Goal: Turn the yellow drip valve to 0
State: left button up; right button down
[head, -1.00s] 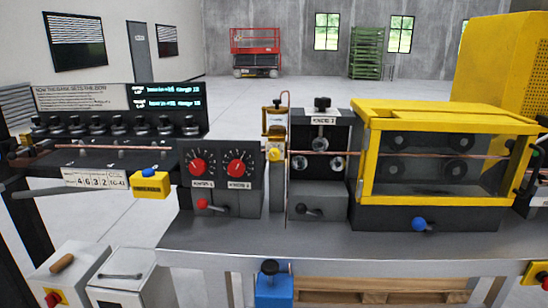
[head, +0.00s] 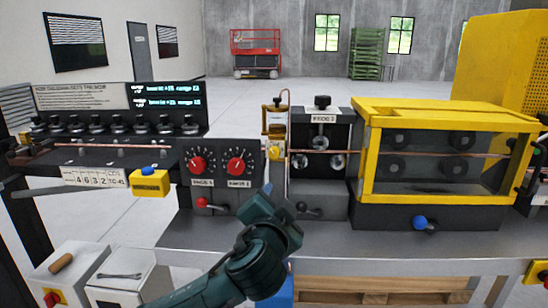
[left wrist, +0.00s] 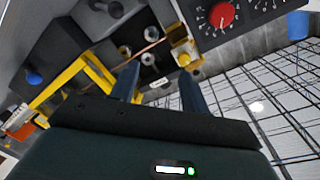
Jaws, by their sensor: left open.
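The yellow drip valve (head: 275,153) is a small yellow knob under an amber drip cup (head: 275,118), between the two-dial panel and the roller housing. In the left wrist view the yellow valve knob (left wrist: 184,59) shows beyond the fingertips, nearer the right-hand finger and apart from it. My left gripper (head: 270,192) is below and in front of the valve, over the bench front. In the left wrist view its two blue fingers (left wrist: 159,78) are spread with nothing between them. Any marks on the valve are too small to read. My right gripper is not in view.
A panel with two red dials (head: 218,165) and a red-knobbed lever (head: 202,203) stands left of the valve. The roller housing (head: 322,170) and a yellow-framed box (head: 445,155) stand to the right. A copper tube (head: 345,153) runs across. The bench top (head: 370,238) is clear in front.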

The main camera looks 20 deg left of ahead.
aim_at(274, 155)
pick_arm(q)
notch_tip(274, 155, up, 4)
jog(key=a+r+y, duration=0.1)
jog(key=a+y, duration=0.1)
jog(key=shift+n+t, duration=0.3)
jog(key=shift+n, duration=0.1)
jog(key=p+x, duration=0.1)
jog(key=x, duration=0.2)
jog(key=p+x, duration=0.1)
jog(key=x, duration=0.3)
jog(key=p+x, duration=0.1)
jog(key=x, duration=0.3)
jog(key=shift+w+d+f, duration=0.2)
jog(key=shift+w+f, duration=0.05)
jog(key=shift+f, duration=0.1)
jog(key=shift+w+a+f, duration=0.1)
jog(key=shift+w+a, duration=0.1)
jog(key=shift+w, duration=0.4)
jog(key=shift+c, duration=0.3)
jog(key=c, duration=0.9)
